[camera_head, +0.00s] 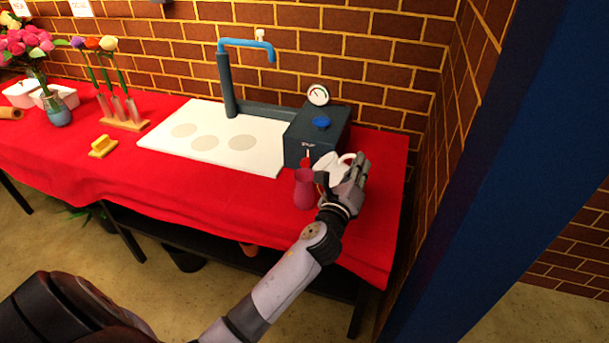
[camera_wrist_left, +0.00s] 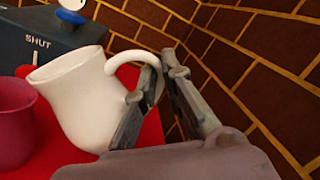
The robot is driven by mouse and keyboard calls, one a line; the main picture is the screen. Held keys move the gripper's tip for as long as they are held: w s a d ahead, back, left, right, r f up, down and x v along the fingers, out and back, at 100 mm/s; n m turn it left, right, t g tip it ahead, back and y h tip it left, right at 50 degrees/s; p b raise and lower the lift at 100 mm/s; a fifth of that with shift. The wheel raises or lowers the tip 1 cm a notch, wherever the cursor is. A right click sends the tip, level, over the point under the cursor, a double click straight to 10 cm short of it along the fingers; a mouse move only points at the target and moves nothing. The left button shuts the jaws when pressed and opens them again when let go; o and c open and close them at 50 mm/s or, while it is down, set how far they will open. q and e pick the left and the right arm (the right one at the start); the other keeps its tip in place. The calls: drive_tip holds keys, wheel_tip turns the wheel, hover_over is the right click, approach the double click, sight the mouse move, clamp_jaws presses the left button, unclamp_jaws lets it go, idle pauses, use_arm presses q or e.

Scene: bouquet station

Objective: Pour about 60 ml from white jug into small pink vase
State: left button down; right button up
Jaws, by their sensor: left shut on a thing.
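The white jug (camera_wrist_left: 82,98) is held by its handle in my left gripper (camera_wrist_left: 158,88). In the head view the jug (camera_head: 324,168) is partly hidden behind the left gripper (camera_head: 350,179). The jug is tilted to the left, its lip toward the small pink vase. The pink vase (camera_head: 305,190) stands upright on the red cloth, just left of the jug. Its upper part also shows at the left edge of the wrist view (camera_wrist_left: 14,120). I cannot see any stream of liquid or the level in the vase. My right gripper is not in view.
A dark tap unit (camera_head: 330,129) with a gauge and blue knob stands right behind the jug. A white board (camera_head: 178,145) lies left of it. A yellow-handled item (camera_head: 103,146), flower tubes (camera_head: 127,124) and a blue vase (camera_head: 58,112) are further left. The brick wall is close on the right.

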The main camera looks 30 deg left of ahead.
sight(337, 170)
use_arm(q)
drive_tip(key=shift+s+a+r+n, duration=0.1)
drive_tip(key=shift+a+r+n, duration=0.25)
drive_tip(key=shift+r+n, duration=0.3)
drive_tip(key=shift+s+a+r+n, duration=0.1)
drive_tip(key=shift+a+r+n, duration=0.2)
drive_tip(key=shift+r+n, duration=0.35)
drive_tip(key=shift+s+a+r+n+y, duration=0.1)
drive_tip(key=shift+a+r+n+y, duration=0.2)
drive_tip(key=shift+a+r+n, duration=0.55)
drive_tip(key=shift+s+a+r+n+y+b, duration=0.1)
drive_tip(key=shift+a+r+n+y+b, duration=0.15)
drive_tip(key=shift+n, duration=0.35)
drive_tip(key=shift+s+a+r+n+y+b, duration=0.1)
drive_tip(key=shift+a+r+n+y+b, duration=0.1)
drive_tip(key=shift+n, duration=0.35)
idle(1.3)
drive_tip(key=shift+s+a+r+n, duration=0.1)
drive_tip(key=shift+a+r+n, duration=0.05)
drive_tip(key=shift+a+n, duration=0.2)
idle(0.5)
